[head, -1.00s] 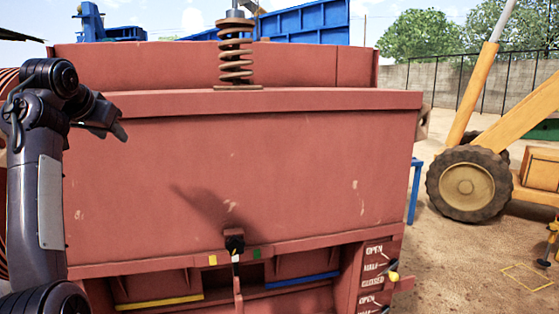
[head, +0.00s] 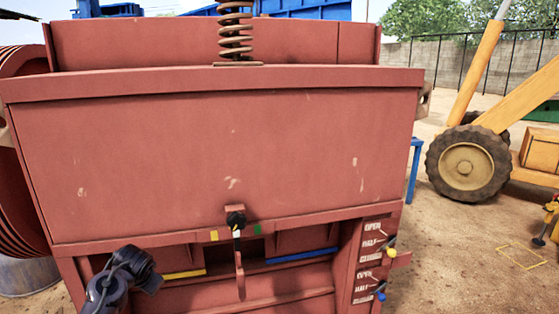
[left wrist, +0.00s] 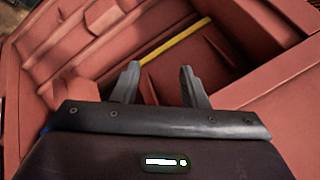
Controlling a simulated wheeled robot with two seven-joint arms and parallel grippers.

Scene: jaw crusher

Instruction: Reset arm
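My left arm shows at the lower left of the head view, low in front of the red jaw crusher (head: 215,150); its fingers are hidden there. In the left wrist view my left gripper (left wrist: 160,84) has its two fingers apart with nothing between them. Beyond the fingers are the crusher's red lower frame and a yellow bar (left wrist: 175,40). The yellow bar also shows in the head view (head: 184,273). My right arm and gripper are not in view.
A black-knobbed lever (head: 236,220) is at the crusher's front, by yellow and green marks. A blue bar (head: 302,255) is right of it. Yellow (head: 390,251) and blue (head: 381,294) handles sit by labels at right. A wheeled yellow machine (head: 467,165) stands beyond open sandy ground.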

